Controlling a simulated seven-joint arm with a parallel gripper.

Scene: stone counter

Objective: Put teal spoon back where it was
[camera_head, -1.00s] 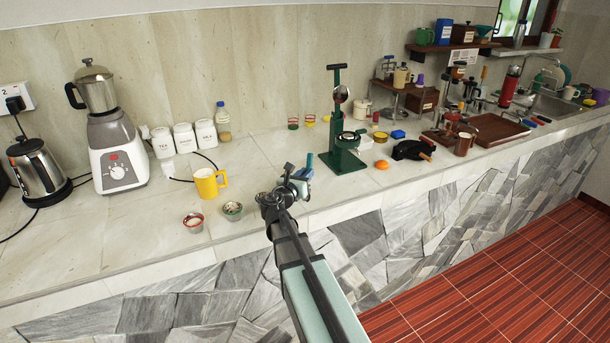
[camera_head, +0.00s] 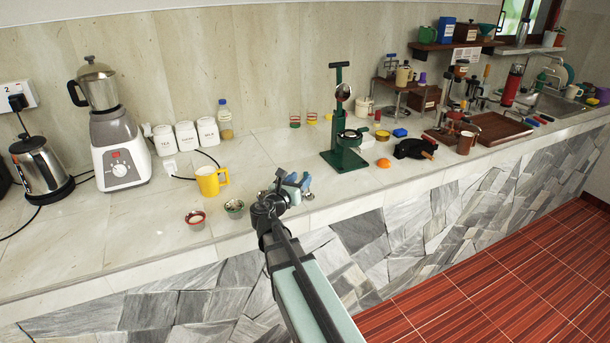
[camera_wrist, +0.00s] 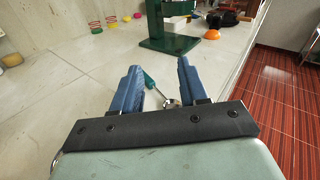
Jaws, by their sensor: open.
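The teal spoon (camera_wrist: 149,80) shows between my fingers in the wrist view, with its teal handle toward the left finger and its metal bowl (camera_wrist: 171,103) nearer the gripper's base. It appears to lie on the counter, and I cannot tell whether a finger touches it. My gripper (camera_wrist: 157,68) is open, its two blue fingers apart on either side of the spoon. In the head view my gripper (camera_head: 298,181) is low at the counter's front edge, right of the yellow mug (camera_head: 207,182); the spoon is mostly hidden there.
A green lever press (camera_head: 341,150) stands behind and right of my gripper, with an orange item (camera_head: 383,163) beside it. Two small bowls, red (camera_head: 195,219) and green-grey (camera_head: 234,208), sit to the left. Counter between mug and press is mostly clear.

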